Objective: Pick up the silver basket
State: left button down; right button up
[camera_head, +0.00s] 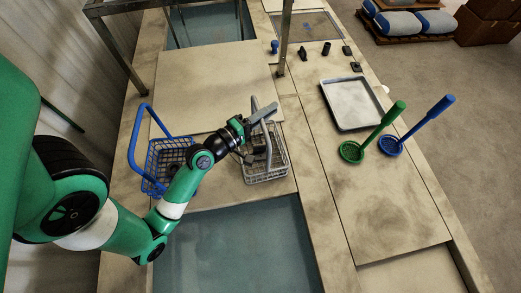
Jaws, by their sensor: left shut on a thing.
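The silver basket (266,174), a wire basket with a grey handle, stands on the tan top near the middle. My left gripper (262,116) comes in from the left and is shut on the basket's grey handle at its top. The arm hides part of the basket's left side. The basket looks upright; whether its base touches the surface I cannot tell. My right gripper is not in view.
A blue basket (167,155) with a raised blue handle stands to the left, close behind my left arm. An open tank (240,245) lies in front. A white tray (351,104), a green ladle (372,132) and a blue ladle (416,127) lie on the right. A metal frame (283,50) stands behind.

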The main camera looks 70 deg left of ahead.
pick_arm(q)
jog(key=shift+r, duration=0.25)
jog(key=d+r+p, duration=0.6)
jog(key=d+r, duration=0.6)
jog(key=d, duration=0.2)
jog(key=shift+s+r+p, duration=0.3)
jog(key=shift+r+p, duration=0.05)
jog(key=shift+p, duration=0.05)
